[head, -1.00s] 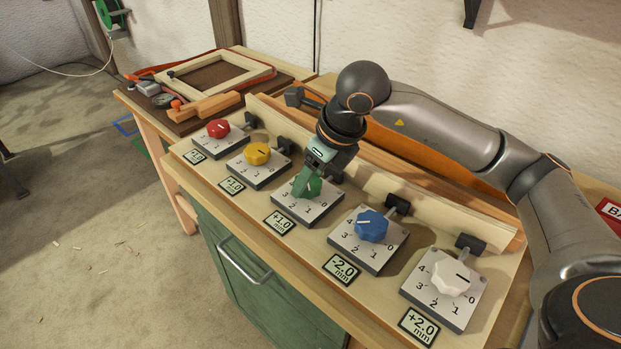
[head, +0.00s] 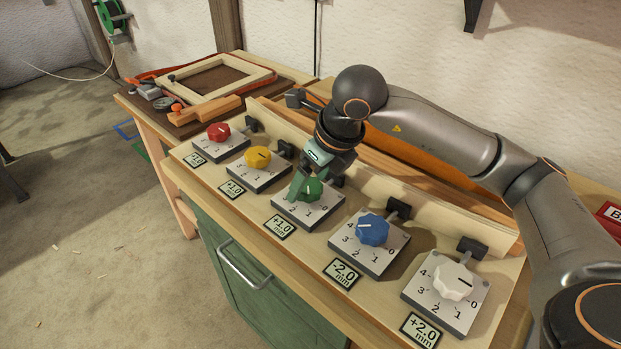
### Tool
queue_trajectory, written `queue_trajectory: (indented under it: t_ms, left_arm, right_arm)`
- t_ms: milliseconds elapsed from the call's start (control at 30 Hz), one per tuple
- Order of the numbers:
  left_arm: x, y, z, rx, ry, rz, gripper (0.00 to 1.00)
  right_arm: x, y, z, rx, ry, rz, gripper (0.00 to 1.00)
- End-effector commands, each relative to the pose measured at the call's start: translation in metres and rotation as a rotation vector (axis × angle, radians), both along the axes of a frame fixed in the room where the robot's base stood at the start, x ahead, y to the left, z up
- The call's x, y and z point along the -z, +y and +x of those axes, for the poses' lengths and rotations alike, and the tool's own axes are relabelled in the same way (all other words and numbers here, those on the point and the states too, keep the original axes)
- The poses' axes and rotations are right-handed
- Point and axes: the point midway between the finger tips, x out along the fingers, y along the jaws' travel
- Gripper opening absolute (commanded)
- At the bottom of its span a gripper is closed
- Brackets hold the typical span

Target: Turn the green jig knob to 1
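The green knob (head: 312,190) sits on a grey dial plate (head: 303,214) in the middle of a row of dials in the head view. The digits 0, 1 and 2 show on its plate; the area left of 2 is partly covered by my gripper. A pale mark shows on the knob, but its exact reading is hard to tell. My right gripper (head: 301,186) reaches down from above, with a green-tinted finger at the knob's left side. The other finger is not clearly seen, so its opening cannot be told. My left gripper is not in view.
Red (head: 218,131) and yellow (head: 257,156) knobs stand to the left, blue (head: 373,229) and white (head: 454,281) knobs to the right. Labels lie in front of the dials. A wooden rail with black blocks runs behind. A wooden frame (head: 262,75) lies at the back left.

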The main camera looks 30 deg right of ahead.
Motion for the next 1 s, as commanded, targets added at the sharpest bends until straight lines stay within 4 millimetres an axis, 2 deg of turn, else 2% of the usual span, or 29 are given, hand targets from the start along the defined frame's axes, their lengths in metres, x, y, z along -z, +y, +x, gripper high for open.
queue_trajectory:
  t_ms: [300,433,800,1000]
  left_arm:
    - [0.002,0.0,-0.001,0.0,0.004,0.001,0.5]
    - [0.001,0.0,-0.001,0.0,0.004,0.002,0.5]
    - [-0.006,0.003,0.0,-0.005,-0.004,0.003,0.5]
    - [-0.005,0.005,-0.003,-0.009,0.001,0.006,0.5]
  right_arm:
    - [0.0,0.0,0.0,0.0,0.001,0.0,0.93]
    - [-0.01,-0.001,-0.003,0.0,-0.001,0.0,0.93]
    - [-0.081,-0.011,-0.031,-0.001,-0.004,0.0,0.93]
    - [-0.108,-0.015,-0.042,0.0,-0.002,0.0,0.93]
